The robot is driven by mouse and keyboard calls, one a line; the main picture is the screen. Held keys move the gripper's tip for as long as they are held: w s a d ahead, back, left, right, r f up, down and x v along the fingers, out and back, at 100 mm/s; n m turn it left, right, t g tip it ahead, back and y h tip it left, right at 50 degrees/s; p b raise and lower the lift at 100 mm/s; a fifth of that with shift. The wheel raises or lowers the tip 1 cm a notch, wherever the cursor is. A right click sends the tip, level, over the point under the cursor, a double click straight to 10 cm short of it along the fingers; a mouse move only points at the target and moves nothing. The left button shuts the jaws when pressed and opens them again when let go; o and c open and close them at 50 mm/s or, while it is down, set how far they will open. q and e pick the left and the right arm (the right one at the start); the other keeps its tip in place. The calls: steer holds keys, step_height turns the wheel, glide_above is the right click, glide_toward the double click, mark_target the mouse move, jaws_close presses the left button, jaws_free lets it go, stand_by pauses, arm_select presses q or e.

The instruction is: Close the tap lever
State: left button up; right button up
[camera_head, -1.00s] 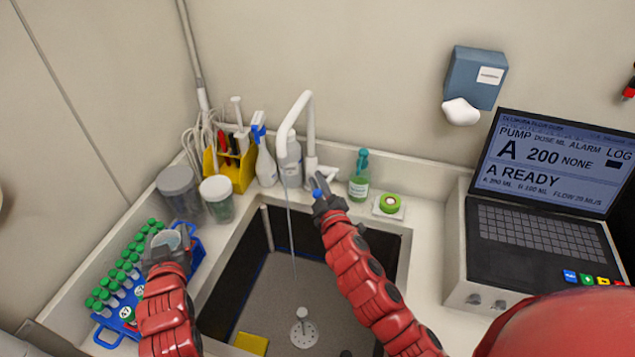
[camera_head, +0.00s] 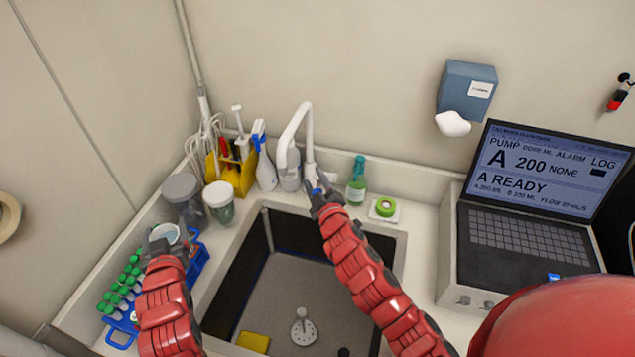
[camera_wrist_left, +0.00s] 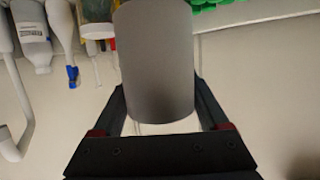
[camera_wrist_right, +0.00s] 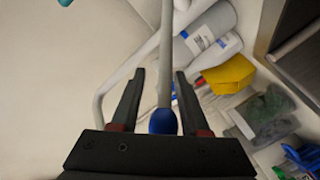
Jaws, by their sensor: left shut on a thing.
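The white tap (camera_head: 300,140) stands at the sink's back edge, and no water stream shows under its spout. Its lever, a pale rod with a blue end (camera_wrist_right: 163,121), lies between the spread fingers of my right gripper (camera_wrist_right: 160,85), with gaps showing on both sides. In the head view my right gripper (camera_head: 322,193) is at the tap's base and hides most of the lever. My left gripper (camera_head: 163,243) is shut on a grey cup (camera_wrist_left: 155,60) at the left of the sink; the cup's round rim also shows in the head view (camera_head: 165,231).
The sink (camera_head: 285,285) holds a yellow sponge (camera_head: 252,342). Left of it are a blue rack (camera_head: 200,262) with green-capped tubes and two jars. A green bottle (camera_head: 356,182) and green tape (camera_head: 385,207) stand right of the tap. A laptop (camera_head: 525,235) is further right.

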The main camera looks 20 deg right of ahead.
arm_select(q)
steer(key=shift+a, duration=0.25)
steer(key=shift+d+f, duration=0.1)
steer(key=shift+d+f+b, duration=0.1)
steer(key=shift+f+b, duration=0.05)
steer(key=shift+b, duration=0.15)
step_height(320, 180, down, 2)
steer(key=shift+b, duration=1)
arm_select(e)
steer(key=s+r, duration=0.1)
steer(key=s, duration=1.1)
steer(key=shift+a, duration=0.15)
